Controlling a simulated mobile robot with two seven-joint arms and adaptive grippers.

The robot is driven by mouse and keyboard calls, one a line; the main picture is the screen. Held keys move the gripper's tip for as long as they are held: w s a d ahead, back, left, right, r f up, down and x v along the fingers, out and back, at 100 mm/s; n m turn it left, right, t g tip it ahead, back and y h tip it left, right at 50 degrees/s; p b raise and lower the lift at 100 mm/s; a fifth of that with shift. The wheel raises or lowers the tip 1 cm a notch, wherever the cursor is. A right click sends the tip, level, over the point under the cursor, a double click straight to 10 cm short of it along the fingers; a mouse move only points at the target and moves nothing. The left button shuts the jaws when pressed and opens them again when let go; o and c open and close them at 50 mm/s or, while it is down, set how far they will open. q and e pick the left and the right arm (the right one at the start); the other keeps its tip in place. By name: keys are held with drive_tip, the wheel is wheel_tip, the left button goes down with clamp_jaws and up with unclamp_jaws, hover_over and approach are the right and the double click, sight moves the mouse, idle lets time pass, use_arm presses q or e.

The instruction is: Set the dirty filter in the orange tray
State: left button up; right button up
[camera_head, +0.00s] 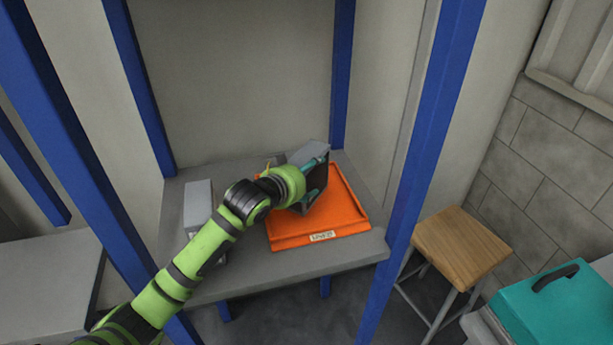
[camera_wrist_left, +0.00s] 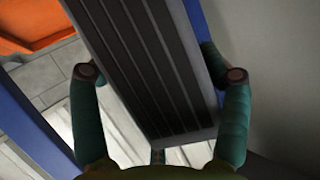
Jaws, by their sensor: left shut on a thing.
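The dirty filter (camera_wrist_left: 155,65) is a grey-framed block with dark pleats and fills the middle of the left wrist view. My left gripper (camera_wrist_left: 160,75) is shut on it, with one teal finger on each side. In the head view, my left gripper (camera_head: 316,178) holds the filter (camera_head: 309,154) over the back part of the orange tray (camera_head: 350,212). I cannot tell whether the filter touches the tray floor. The arm and gripper hide part of the filter and the tray's left side. My right gripper is not in view.
The tray sits on a grey shelf (camera_head: 270,285) between blue posts (camera_head: 425,130). A light grey box (camera_head: 198,199) stands left of the tray, partly behind my arm. A wooden stool (camera_head: 461,245) and a teal case (camera_head: 560,310) are at the right.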

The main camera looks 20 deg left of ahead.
use_arm(q)
drive_tip(key=o, duration=1.2)
drive_tip(key=shift+f, duration=0.1)
drive_tip(key=shift+o, duration=0.6)
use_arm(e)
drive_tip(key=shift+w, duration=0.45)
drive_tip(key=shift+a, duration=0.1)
use_arm(q)
drive_tip(key=b+v, duration=0.1)
drive_tip(key=v, duration=0.6)
drive_tip(key=shift+s+r, duration=0.2)
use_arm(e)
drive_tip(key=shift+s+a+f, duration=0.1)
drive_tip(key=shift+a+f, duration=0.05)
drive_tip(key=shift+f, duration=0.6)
use_arm(q)
drive_tip(key=shift+a, duration=0.1)
